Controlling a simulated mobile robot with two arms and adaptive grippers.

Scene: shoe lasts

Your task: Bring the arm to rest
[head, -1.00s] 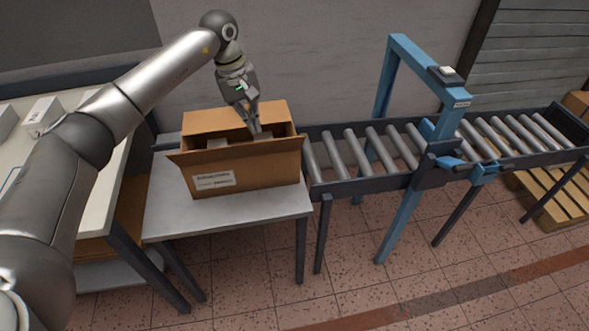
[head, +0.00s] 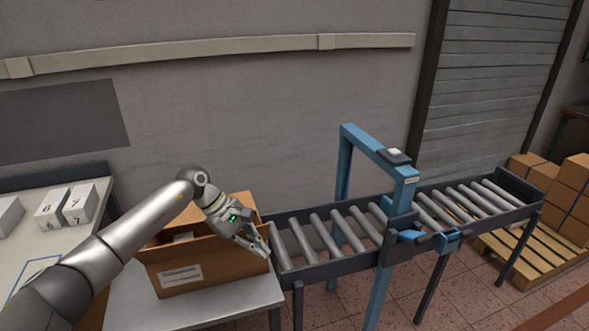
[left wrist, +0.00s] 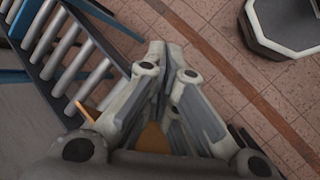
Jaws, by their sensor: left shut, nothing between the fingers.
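My left gripper (head: 259,246) is in the head view at the right end of the open cardboard box (head: 205,277), in front of its right edge. Its fingers point down and to the right. In the left wrist view the fingers (left wrist: 170,50) are together with nothing between them, above the floor. A small piece of orange-brown cardboard shows behind them. The box stands on a grey table (head: 200,312), with white items partly visible inside. My right gripper is in neither view.
A roller conveyor (head: 335,232) with a blue frame (head: 376,160) over it adjoins the table on the right. White numbered boxes (head: 77,203) stand on the bench at left. A pallet (head: 530,265) with cartons (head: 572,198) is at far right. In the left wrist view, an octagonal object (left wrist: 285,25) stands on the floor.

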